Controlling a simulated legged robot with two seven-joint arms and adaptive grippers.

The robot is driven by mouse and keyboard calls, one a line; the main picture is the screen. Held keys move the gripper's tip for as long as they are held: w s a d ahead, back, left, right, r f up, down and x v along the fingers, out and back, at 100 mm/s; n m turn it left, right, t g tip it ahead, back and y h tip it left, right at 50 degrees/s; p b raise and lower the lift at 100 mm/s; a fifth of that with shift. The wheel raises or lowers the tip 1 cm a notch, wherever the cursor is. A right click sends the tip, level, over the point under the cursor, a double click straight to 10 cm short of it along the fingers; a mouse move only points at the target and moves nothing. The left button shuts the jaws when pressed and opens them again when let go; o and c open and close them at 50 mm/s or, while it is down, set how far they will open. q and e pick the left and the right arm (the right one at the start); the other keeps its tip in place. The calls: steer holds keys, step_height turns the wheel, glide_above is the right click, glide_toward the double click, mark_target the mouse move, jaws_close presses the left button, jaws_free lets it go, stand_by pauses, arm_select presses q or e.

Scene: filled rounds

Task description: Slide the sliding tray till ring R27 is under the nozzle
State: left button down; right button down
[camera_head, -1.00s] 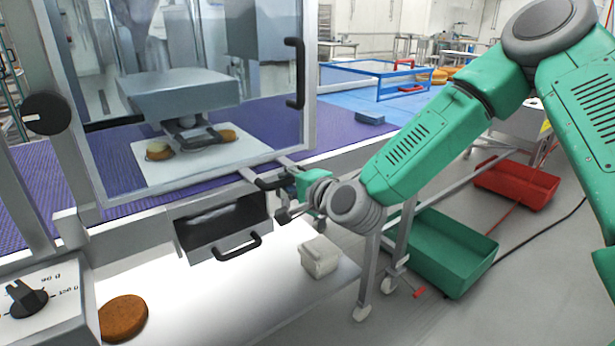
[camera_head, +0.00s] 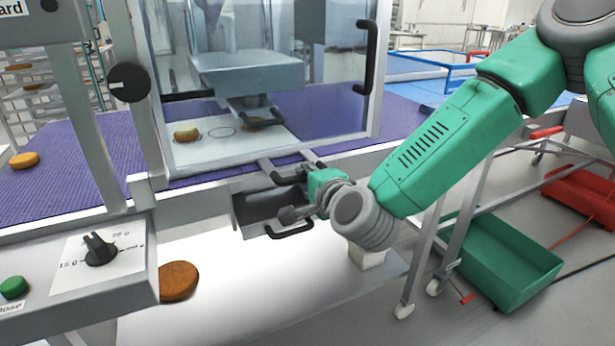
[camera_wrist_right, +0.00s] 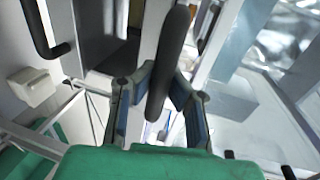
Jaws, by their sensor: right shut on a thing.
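The white sliding tray (camera_head: 284,138) lies inside the glazed machine. A brown round (camera_head: 187,133) sits in the ring at its left, an empty ring outline (camera_head: 222,131) is in the middle, and another round (camera_head: 254,127) is at the right. The nozzle (camera_head: 255,108) stands over the right round and partly covers it. No ring label is readable, so I cannot tell which is R27. My right gripper (camera_head: 303,176) is shut on the dark tray handle (camera_head: 284,176). In the right wrist view the dark handle bar (camera_wrist_right: 168,75) runs between its fingers. My left gripper is out of view.
The glazed door (camera_head: 350,100) has a black handle. A dark chute with a handle (camera_head: 290,230) hangs just below my gripper. A knob panel (camera_head: 100,250) and a loose round (camera_head: 179,281) are at lower left. A green bin (camera_head: 510,265) stands on the floor at right.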

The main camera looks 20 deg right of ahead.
steer(key=c, duration=1.5)
jaws_free()
steer(key=shift+s+a+f, duration=0.25)
steer(key=shift+a+f, duration=0.05)
steer(key=shift+f, duration=0.05)
steer(key=shift+w+a+r, duration=0.1)
steer(key=shift+a+r, duration=0.1)
steer(key=shift+r, duration=0.05)
steer(key=v, duration=0.6)
steer(key=shift+s+d, duration=0.2)
steer(key=shift+s+a+r, duration=0.1)
steer(key=shift+s+a, duration=0.05)
steer(key=shift+s, duration=0.35)
